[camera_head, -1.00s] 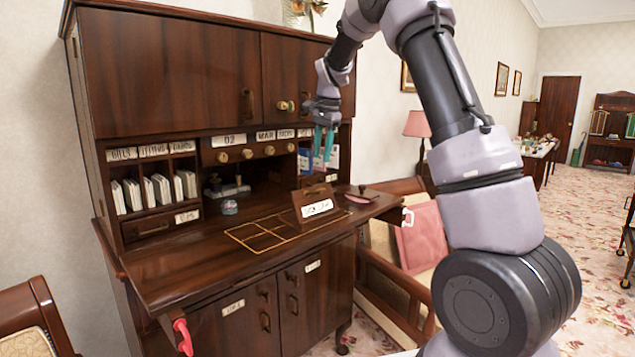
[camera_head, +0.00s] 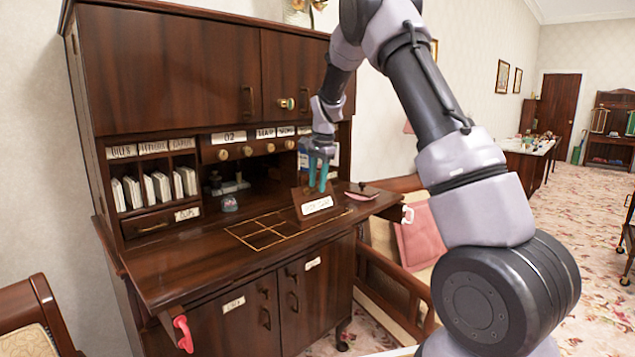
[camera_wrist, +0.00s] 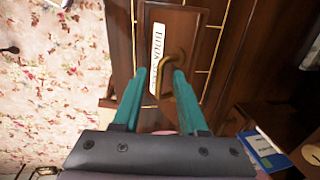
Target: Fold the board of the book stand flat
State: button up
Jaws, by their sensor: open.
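The book stand (camera_head: 316,206) stands on the desk's fold-down top, near its right part. Its brown board is raised and tilted, with a white label (camera_wrist: 157,58) low on its front. My gripper (camera_head: 321,186) has teal fingers pointing down at the board's upper part. I cannot tell whether the fingers touch the board.
The dark wooden desk (camera_head: 180,262) has an inlaid gold grid (camera_head: 265,232) left of the stand. A pinkish flat item with a knob (camera_head: 361,196) lies to its right. Pigeonholes and a drawer row rise behind. A sofa (camera_head: 385,285) stands right of the desk.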

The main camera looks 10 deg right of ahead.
jog(key=shift+c, duration=0.4)
grip_shut()
dwell(0.9)
